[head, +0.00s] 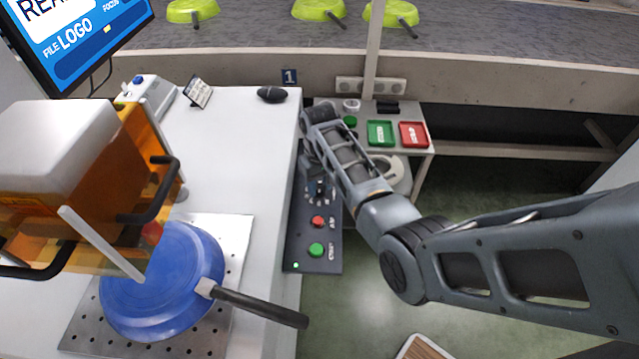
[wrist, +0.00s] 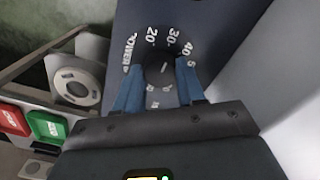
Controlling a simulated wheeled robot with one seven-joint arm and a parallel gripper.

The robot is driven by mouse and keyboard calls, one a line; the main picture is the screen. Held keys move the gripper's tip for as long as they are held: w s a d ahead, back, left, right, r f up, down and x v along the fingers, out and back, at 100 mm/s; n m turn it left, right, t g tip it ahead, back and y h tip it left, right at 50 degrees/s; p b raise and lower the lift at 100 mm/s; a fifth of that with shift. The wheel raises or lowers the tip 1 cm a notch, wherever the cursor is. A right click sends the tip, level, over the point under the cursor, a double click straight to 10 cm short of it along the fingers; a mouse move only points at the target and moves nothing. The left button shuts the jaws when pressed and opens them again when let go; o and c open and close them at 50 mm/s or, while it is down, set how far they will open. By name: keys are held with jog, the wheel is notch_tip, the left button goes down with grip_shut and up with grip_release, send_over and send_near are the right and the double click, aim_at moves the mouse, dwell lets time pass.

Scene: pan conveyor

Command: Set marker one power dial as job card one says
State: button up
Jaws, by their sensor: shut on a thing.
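The power dial (wrist: 165,72) is a dark round knob with a short white mark, on a dark scale with POWER, 20, 30 and 40 legible. My gripper (wrist: 158,88) is shut on it, with a blue finger on each side. The mark seems to face the side of the 30, but I cannot tell the exact setting. The dark control panel (head: 297,240) of the marker stands at the table's right edge, with a red and a green button. Job card one is perhaps the small card (head: 198,92) on the white table; its text is too small to read.
A blue pan (head: 165,290) lies on a perforated plate (head: 238,235) beside the orange marker guard (head: 155,130). Green pans (head: 318,9) sit on the conveyor behind. A monitor (head: 85,40) is at upper left.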

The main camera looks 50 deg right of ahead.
jog(key=shift+c, duration=1.2)
jog(key=shift+m, duration=0.3)
jog(key=shift+r+m+p, duration=0.1)
jog(key=shift+m+p, duration=0.55)
jog(key=shift+m, duration=0.35)
jog(key=m+p, duration=0.1)
jog(key=m, duration=0.2)
jog(key=shift+m, duration=0.3)
jog(key=m+p, duration=0.1)
jog(key=m, duration=0.3)
jog(key=shift+m+p, duration=0.35)
jog(key=shift+m, duration=1.75)
